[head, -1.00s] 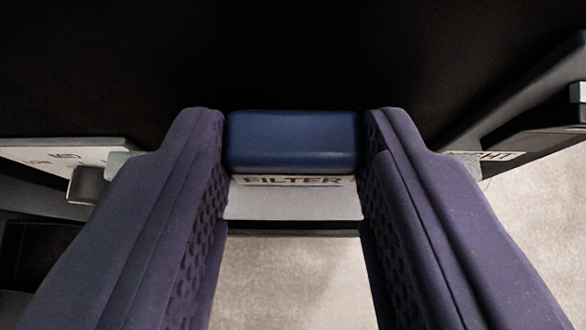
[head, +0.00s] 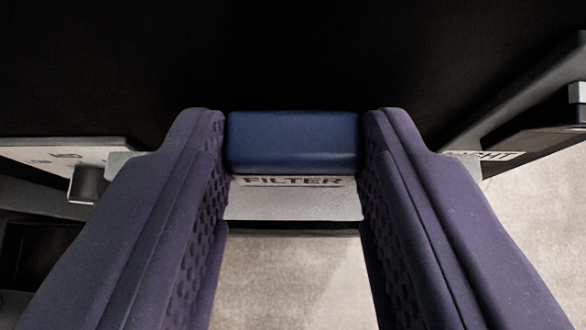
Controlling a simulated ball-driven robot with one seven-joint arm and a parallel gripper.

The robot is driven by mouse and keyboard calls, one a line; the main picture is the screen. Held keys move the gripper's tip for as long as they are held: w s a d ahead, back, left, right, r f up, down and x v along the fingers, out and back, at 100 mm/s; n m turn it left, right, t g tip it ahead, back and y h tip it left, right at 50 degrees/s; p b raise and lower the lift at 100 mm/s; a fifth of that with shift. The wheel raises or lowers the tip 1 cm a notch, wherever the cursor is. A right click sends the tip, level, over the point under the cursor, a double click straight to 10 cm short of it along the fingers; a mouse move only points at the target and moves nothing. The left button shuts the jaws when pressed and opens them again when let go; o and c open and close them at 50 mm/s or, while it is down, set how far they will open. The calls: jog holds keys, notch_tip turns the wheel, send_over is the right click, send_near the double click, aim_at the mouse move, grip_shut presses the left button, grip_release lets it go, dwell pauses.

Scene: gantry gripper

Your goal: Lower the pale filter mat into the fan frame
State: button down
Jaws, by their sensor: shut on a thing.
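My gripper (head: 293,145) is shut on a dark blue block-shaped grip (head: 293,142), with one purple padded finger against each end. Just below the grip is a pale grey plate (head: 293,204) with a strip lettered FILTER (head: 293,181). I cannot tell whether this plate belongs to the filter mat or to the fan frame. The pale mat itself cannot be made out with certainty; the fingers and grip hide much of the middle.
A pale plate with lettering, partly reading MID (head: 66,155), and a small grey knob (head: 86,185) are at left. A grey rail (head: 520,95) and a plate ending in "GHT" (head: 492,157) are at right. Pale speckled floor (head: 540,210) shows below. The background above is black.

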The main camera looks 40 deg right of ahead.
jog(key=shift+f+b, duration=1.95)
jog(key=shift+f, duration=1.55)
jog(key=c, duration=0.5)
grip_release()
jog(key=shift+c, duration=0.2)
jog(key=p, duration=0.4)
send_near(293, 201)
jog(key=shift+w+d+f, duration=0.1)
jog(key=shift+w+d, duration=0.05)
